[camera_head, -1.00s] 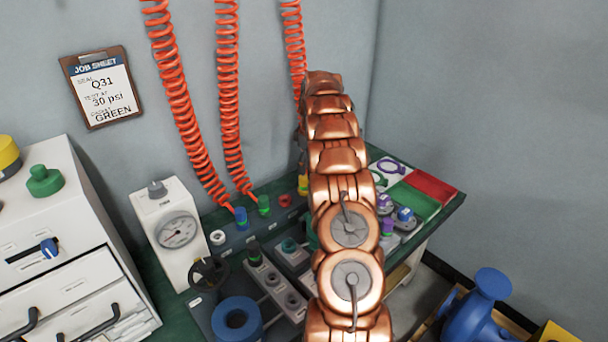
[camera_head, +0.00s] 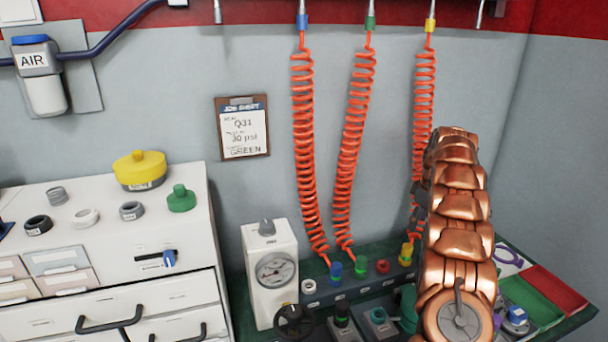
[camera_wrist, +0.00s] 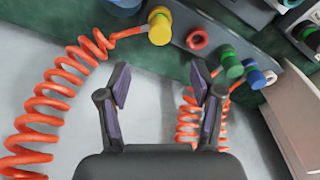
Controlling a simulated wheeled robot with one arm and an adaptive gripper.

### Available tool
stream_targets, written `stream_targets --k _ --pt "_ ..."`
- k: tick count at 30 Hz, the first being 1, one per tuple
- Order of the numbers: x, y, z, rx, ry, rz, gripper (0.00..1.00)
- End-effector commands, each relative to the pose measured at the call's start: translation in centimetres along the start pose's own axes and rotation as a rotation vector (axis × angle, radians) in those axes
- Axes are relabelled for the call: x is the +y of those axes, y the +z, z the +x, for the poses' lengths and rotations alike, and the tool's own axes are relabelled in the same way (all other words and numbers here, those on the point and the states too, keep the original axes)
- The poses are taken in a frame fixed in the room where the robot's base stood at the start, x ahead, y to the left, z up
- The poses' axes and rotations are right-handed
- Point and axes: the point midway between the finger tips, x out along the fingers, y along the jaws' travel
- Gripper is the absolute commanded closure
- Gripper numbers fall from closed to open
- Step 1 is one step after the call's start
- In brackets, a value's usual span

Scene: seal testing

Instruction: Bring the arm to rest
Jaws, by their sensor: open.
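My gripper (camera_wrist: 158,95) is open and empty in the wrist view, its two dark fingers spread with purple pads facing each other. Between and beyond the fingers I see grey wall and the green bench edge. A yellow hose connector (camera_wrist: 159,27) is just beyond the fingers, apart from them. My copper-coloured arm rises at the right in the head view, over the test bench (camera_head: 500,240).
Orange coiled hoses (camera_head: 303,150) hang from the wall to the bench. A gauge box (camera_head: 270,275) stands at the bench's left. A white drawer cabinet (camera_head: 110,245) with rings and a yellow cap (camera_head: 140,170) is at left. A job sheet (camera_head: 243,128) hangs on the wall.

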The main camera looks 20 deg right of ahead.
Motion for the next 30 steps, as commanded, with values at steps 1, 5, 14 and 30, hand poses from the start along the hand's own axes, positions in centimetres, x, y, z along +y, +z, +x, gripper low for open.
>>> stream_targets --k 1,5,14,30 --pt "0.0 0.0 0.0 0.000 0.000 0.000 0.35" --pt "0.0 0.0 0.0 0.000 0.000 0.000 0.35" --pt "-2.9 -1.9 -2.1 -0.016 -0.011 0.024 0.35" --pt "-15.7 -6.6 -9.3 -0.076 -0.034 0.138 0.35"
